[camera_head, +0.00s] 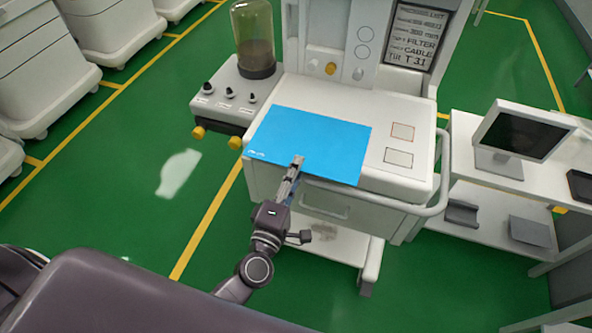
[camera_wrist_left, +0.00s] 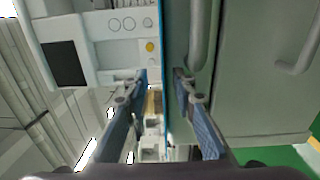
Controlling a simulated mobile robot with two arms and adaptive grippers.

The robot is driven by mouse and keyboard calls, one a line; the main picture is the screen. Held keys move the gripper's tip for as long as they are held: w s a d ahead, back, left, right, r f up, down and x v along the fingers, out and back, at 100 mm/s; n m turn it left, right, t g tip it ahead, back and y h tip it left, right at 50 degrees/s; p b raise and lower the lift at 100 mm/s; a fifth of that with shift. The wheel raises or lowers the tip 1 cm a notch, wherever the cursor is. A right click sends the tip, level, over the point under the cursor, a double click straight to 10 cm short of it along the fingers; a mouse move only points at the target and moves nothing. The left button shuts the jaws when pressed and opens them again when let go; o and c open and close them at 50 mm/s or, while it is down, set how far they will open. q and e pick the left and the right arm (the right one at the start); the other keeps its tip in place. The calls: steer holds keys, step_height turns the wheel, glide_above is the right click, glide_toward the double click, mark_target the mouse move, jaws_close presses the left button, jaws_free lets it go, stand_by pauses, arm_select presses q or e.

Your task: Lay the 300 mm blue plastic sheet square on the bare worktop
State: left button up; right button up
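The blue plastic sheet (camera_head: 312,138) is flat and spread over the left part of the white worktop (camera_head: 367,172). Small white print shows at its front left corner. Its front edge runs along or slightly past the worktop's front edge; I cannot tell whether it rests fully down. My left gripper (camera_head: 297,163) is at the middle of this front edge. In the left wrist view the two fingers of the left gripper (camera_wrist_left: 160,73) stand apart. The sheet shows there edge-on as a thin blue strip (camera_wrist_left: 166,35) between them. My right gripper is not in view.
Two square pads (camera_head: 401,131) lie on the right of the worktop. A control block with knobs (camera_head: 229,95) and a clear canister (camera_head: 253,40) stand left. A rail (camera_head: 443,165) curves round the right side. A side table with a monitor (camera_head: 522,132) stands further right.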

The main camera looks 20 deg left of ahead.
arm_select(q)
steer(key=s, duration=1.2)
steer(key=shift+a+f, duration=0.15)
steer(key=shift+a, duration=0.05)
